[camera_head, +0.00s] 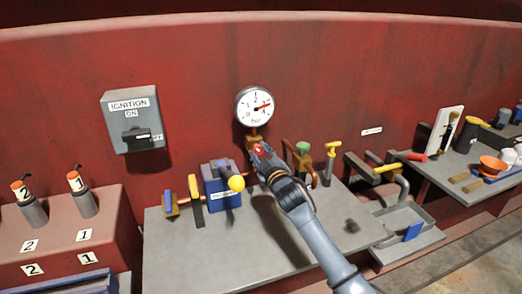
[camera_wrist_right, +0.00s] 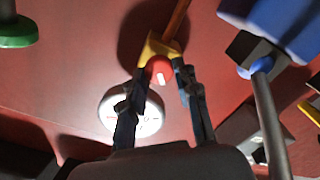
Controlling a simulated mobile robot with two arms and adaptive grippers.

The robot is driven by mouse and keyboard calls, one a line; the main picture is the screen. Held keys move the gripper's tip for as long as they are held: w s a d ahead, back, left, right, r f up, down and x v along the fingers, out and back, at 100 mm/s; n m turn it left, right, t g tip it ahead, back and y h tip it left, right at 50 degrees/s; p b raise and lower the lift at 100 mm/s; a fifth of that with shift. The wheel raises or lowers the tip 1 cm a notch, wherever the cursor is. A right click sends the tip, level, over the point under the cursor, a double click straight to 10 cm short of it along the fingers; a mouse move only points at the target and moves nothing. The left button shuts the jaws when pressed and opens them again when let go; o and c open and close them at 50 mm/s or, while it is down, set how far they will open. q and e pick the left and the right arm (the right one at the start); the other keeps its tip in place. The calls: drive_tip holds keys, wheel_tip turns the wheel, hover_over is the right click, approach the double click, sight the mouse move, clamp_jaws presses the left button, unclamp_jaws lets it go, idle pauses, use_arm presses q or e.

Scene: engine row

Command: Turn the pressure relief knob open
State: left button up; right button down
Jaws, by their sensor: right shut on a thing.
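The red knob (camera_head: 258,149) sits on a brass fitting just below the round white pressure gauge (camera_head: 255,104). In the right wrist view the knob (camera_wrist_right: 159,69) shows a white mark on its face, with the yellow brass fitting (camera_wrist_right: 158,47) behind it. My right gripper (camera_head: 262,156) reaches up from the lower right and is shut on the knob. In the right wrist view its two dark fingers (camera_wrist_right: 162,80) stand on either side of the knob. The gauge's needle points to the right. My left gripper is not in view.
A blue box (camera_head: 222,190) with a yellow ball-ended lever (camera_head: 236,183) stands close left of my gripper. A green knob (camera_head: 302,147) and a yellow T-handle (camera_head: 333,148) stand to the right. A grey ignition box (camera_head: 130,118) hangs on the red wall. The grey shelf's front (camera_head: 200,258) is bare.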

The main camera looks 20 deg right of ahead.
drive_tip(key=n+p, duration=0.1)
drive_tip(key=n, duration=0.3)
drive_tip(key=shift+n, duration=0.4)
drive_tip(key=shift+f+n+p, duration=0.1)
drive_tip(key=shift+n+p, duration=0.6)
drive_tip(key=shift+n, duration=1.8)
drive_tip(key=c, duration=1)
unclamp_jaws()
drive_tip(key=shift+a, duration=0.1)
drive_tip(key=s, duration=1.2)
drive_tip(key=shift+d, duration=0.25)
